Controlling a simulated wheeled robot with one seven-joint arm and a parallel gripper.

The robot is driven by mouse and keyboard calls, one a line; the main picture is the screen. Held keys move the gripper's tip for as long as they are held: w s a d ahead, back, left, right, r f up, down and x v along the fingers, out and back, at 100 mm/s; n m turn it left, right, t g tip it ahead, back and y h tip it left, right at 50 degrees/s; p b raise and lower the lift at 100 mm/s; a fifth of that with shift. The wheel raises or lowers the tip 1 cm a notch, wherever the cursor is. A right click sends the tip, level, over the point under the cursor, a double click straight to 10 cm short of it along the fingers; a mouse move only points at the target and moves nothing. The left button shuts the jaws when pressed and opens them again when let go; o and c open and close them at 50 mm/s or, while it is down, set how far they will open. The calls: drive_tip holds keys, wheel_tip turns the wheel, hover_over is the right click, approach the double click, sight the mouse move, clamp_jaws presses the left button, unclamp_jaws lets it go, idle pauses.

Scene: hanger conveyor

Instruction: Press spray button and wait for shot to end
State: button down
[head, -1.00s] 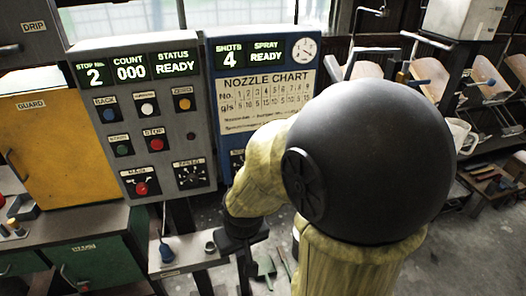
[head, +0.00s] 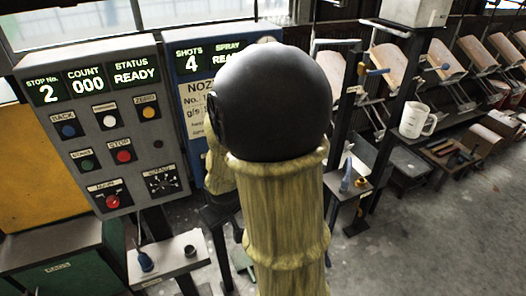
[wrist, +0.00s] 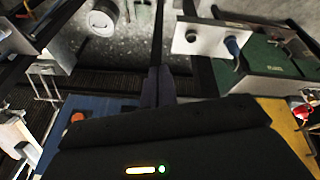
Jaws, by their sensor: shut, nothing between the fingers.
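The blue spray panel (head: 171,98) stands behind my arm in the head view. Its display (head: 203,58) reads SHOTS 4 and SPRAY READY. My arm covers much of the nozzle chart and the panel's lower part, so no spray button shows there. In the wrist view, a blue panel (wrist: 108,106) lies left of my gripper, with an orange round part (wrist: 77,117) on it; I cannot tell whether that is the spray button. My gripper (wrist: 158,72) is shut and empty, apart from that orange part. In the head view my gripper is hidden behind my arm.
A grey control panel (head: 139,170) at left reads STOP No. 2, COUNT 000 and STATUS READY, with several coloured buttons. A small shelf (head: 172,263) sits below it. A white mug (head: 417,121) and hanging chairs (head: 390,72) are at right. Floor is clear at lower right.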

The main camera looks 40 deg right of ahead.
drive_tip(key=w+d+n+t+y+p, duration=0.1)
drive_tip(key=d+t+p, duration=0.4)
drive_tip(key=d+p, duration=0.6)
drive_tip(key=w+d+n, duration=0.1)
drive_tip(key=d+n, duration=0.1)
drive_tip(key=d, duration=0.8)
drive_tip(key=shift+d+n+t+y, duration=0.15)
drive_tip(key=shift+n+t+y, duration=0.15)
drive_tip(key=shift+n+y, duration=0.1)
drive_tip(key=w+d+p, duration=0.2)
drive_tip(key=w, duration=0.6)
drive_tip(key=shift+w, duration=0.35)
drive_tip(key=shift+s, duration=0.1)
idle(0.4)
drive_tip(key=shift+w, duration=0.5)
